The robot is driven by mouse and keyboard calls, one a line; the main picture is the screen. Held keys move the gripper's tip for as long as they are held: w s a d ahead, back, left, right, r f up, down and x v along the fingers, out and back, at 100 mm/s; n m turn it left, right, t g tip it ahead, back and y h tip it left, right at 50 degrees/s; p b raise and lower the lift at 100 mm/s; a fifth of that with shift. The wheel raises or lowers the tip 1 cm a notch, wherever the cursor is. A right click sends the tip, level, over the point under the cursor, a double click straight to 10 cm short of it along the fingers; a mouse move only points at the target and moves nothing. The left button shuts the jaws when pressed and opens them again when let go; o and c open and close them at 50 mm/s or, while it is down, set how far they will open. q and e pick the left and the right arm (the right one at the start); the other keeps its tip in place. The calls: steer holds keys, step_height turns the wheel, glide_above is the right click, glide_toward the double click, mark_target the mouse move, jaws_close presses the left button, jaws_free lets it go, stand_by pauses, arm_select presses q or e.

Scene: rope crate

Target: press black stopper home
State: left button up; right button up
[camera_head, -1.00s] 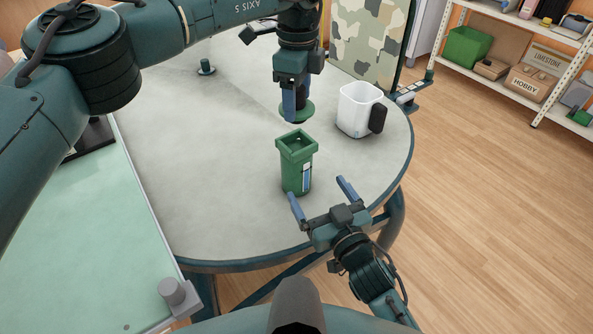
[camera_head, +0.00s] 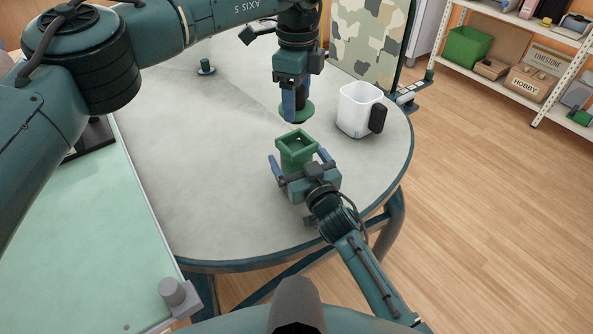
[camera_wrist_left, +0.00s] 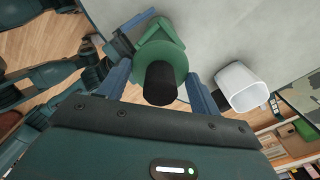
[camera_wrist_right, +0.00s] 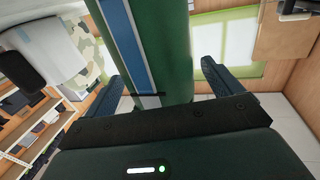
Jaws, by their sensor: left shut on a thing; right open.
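My left gripper (camera_head: 290,108) is shut on a stopper with a round green flange (camera_head: 305,111) and a black knob. In the left wrist view the black knob (camera_wrist_left: 160,83) sits between the fingers. The stopper is held in the air, above and just behind the green canister (camera_head: 297,147). The canister stands upright on the table, its square top open. My right gripper (camera_head: 300,162) is open, with a finger on either side of the canister. In the right wrist view the canister's green wall and blue-white label (camera_wrist_right: 132,45) stand between the fingers; contact is unclear.
A white mug (camera_head: 358,108) with a black handle stands right of the canister. A small dark knobbed piece (camera_head: 206,67) lies at the back left of the round grey table (camera_head: 210,150). A camouflage panel (camera_head: 365,40) rises behind. The table's left side is largely clear.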

steer(key=shift+w+a, duration=0.15)
steer(key=shift+w, duration=0.1)
steer(key=shift+c, duration=0.2)
steer(key=c, duration=1.4)
arm_select(q)
glide_above(297, 149)
steer(key=shift+f, duration=2.45)
arm_select(e)
steer(key=shift+c, duration=0.2)
arm_select(q)
steer(key=shift+f, duration=0.1)
steer(key=shift+f, duration=0.8)
steer(key=shift+f, duration=0.65)
steer(key=o, duration=1.1)
